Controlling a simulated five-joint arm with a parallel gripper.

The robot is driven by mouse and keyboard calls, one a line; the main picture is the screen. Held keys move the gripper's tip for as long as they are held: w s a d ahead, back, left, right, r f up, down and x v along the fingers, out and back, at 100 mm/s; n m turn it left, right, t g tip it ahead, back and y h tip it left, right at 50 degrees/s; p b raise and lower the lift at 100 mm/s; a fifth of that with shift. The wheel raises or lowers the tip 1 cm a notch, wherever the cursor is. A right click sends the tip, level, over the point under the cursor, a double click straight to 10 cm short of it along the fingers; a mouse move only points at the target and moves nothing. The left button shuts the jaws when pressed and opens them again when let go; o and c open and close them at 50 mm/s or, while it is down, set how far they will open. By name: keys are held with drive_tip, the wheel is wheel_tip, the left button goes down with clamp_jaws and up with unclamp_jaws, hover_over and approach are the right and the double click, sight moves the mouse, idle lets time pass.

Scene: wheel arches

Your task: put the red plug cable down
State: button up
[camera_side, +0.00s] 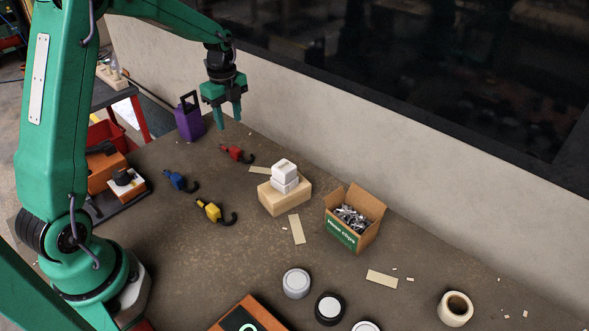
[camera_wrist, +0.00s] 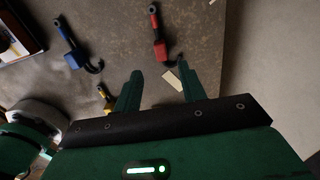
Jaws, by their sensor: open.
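The red plug cable (camera_side: 236,153) lies on the brown work surface, with its short black cable end curling to the right. It also shows in the wrist view (camera_wrist: 159,48), lying just beyond the gap between my fingertips. My gripper (camera_side: 229,118) is open and empty, pointing down above the surface and apart from the red plug. Its two green fingers also show spread in the wrist view (camera_wrist: 161,76). A blue plug cable (camera_side: 177,181) and a yellow plug cable (camera_side: 212,211) lie nearer the arm's base.
A purple holder (camera_side: 188,118) stands left of my gripper. White blocks on a wooden block (camera_side: 285,198) and an open box of metal clips (camera_side: 355,217) stand to the right. The wall (camera_side: 340,125) runs along the back.

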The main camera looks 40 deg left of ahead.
drive_tip(key=shift+r, duration=0.8)
drive_tip(key=s+d+r+n+t, duration=0.3)
drive_tip(key=s+d+r+n, duration=0.55)
drive_tip(key=r, duration=0.25)
drive_tip(key=s+d+r+n+t, duration=0.1)
drive_tip(key=s+d+n+t, duration=0.1)
drive_tip(key=s+d+n, duration=0.3)
drive_tip(key=s+n, duration=0.4)
drive_tip(key=s, duration=0.5)
drive_tip(key=shift+d+t, duration=0.3)
drive_tip(key=shift+d, duration=0.1)
